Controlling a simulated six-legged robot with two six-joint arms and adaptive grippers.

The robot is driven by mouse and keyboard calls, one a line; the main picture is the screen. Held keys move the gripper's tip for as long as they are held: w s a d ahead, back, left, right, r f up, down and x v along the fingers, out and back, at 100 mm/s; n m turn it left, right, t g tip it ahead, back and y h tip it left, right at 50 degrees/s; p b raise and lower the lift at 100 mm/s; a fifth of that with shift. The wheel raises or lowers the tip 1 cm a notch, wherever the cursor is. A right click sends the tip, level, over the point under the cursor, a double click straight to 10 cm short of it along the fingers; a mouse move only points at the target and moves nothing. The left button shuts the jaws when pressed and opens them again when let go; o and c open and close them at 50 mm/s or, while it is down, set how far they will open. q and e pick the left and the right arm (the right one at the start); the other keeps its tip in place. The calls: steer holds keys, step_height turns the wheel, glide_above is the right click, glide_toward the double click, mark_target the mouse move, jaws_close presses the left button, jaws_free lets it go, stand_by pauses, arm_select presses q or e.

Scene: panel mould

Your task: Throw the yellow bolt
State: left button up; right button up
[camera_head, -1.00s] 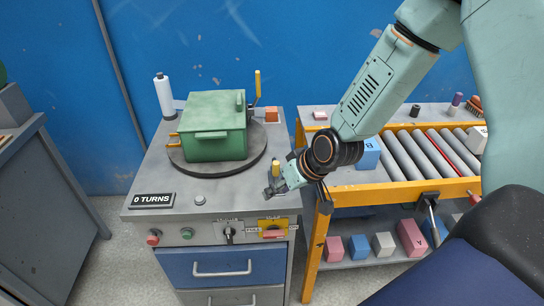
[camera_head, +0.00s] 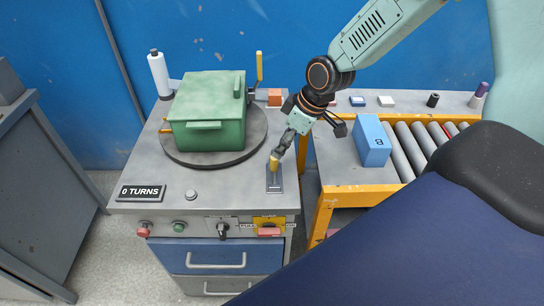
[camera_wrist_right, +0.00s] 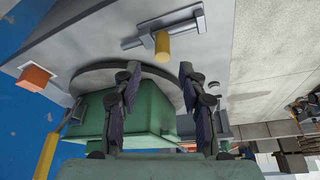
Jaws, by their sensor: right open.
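The yellow bolt (camera_head: 274,164) is a short yellow knob on a grey metal slide plate, near the right edge of the bench top. In the right wrist view it is a yellow cylinder (camera_wrist_right: 162,46) with a metal bar behind it. My right gripper (camera_head: 281,148) is just above and behind the knob in the head view. In the wrist view its two fingers (camera_wrist_right: 158,72) are spread, with the knob beyond the gap between the tips and nothing held. Whether a finger touches the knob cannot be told. My left gripper is not in view.
A green box (camera_head: 208,112) sits on a round turntable (camera_head: 180,158), with a yellow-handled lever (camera_head: 259,66) behind. A "0 TURNS" sign (camera_head: 141,192) and switches line the bench front. A conveyor table with a blue block (camera_head: 372,140) stands right. A white bottle (camera_head: 159,74) stands back left.

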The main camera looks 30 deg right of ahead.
mark_target(274, 160)
steer(key=b+x, duration=0.5)
steer(key=shift+s+f, duration=0.1)
steer(key=shift+s, duration=0.05)
steer(key=shift+a+f+b, duration=0.15)
steer(key=shift+f+b, duration=0.5)
steer(key=shift+b, duration=0.25)
steer(key=shift+f, duration=0.2)
steer(key=shift+w+a+f+b, duration=0.2)
steer(key=shift+w+f+b, duration=0.15)
steer(key=shift+w, duration=0.1)
steer(key=shift+s+d+r, duration=0.1)
steer(key=shift+s+r, duration=0.15)
steer(key=shift+s, duration=0.05)
steer(key=shift+c, duration=0.5)
steer(key=shift+w+f, duration=0.15)
steer(key=shift+w, duration=0.1)
steer(key=c, duration=0.5)
steer(key=shift+s, duration=0.1)
jaws_close()
